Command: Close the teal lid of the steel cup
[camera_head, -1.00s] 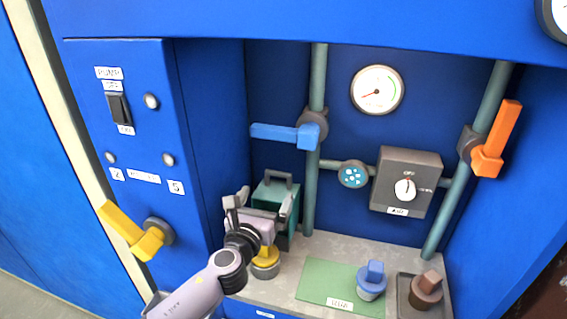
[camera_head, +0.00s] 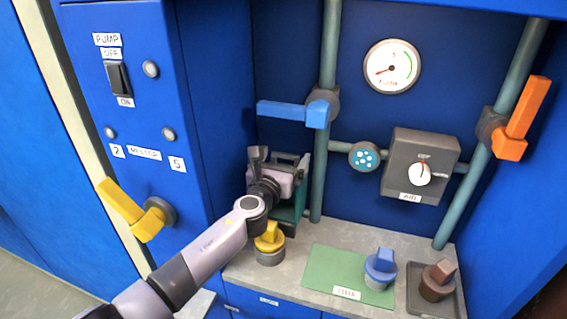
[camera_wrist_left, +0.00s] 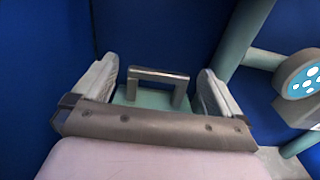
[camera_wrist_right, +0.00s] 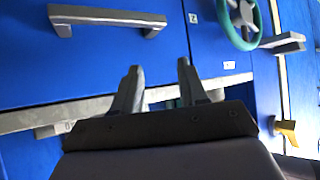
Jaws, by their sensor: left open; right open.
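A teal box-like body (camera_head: 288,214) stands in the back left corner of the counter, mostly hidden behind my left gripper (camera_head: 279,161). In the left wrist view its teal top (camera_wrist_left: 150,97) carries a grey handle (camera_wrist_left: 158,75), which lies between the spread fingers of my left gripper (camera_wrist_left: 157,82). The left gripper is open, and I cannot tell whether it touches anything. No separate steel cup or raised teal lid can be made out. My right gripper (camera_wrist_right: 160,75) is open and empty in the right wrist view, in front of blue panels.
A yellow-topped plug (camera_head: 269,243) stands close below the left wrist. A blue valve lever (camera_head: 290,112) sticks out above the gripper, beside a teal pipe (camera_head: 328,160). A green mat (camera_head: 330,268) and a blue-topped plug (camera_head: 380,268) are to the right. A handwheel (camera_wrist_right: 240,18) shows in the right wrist view.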

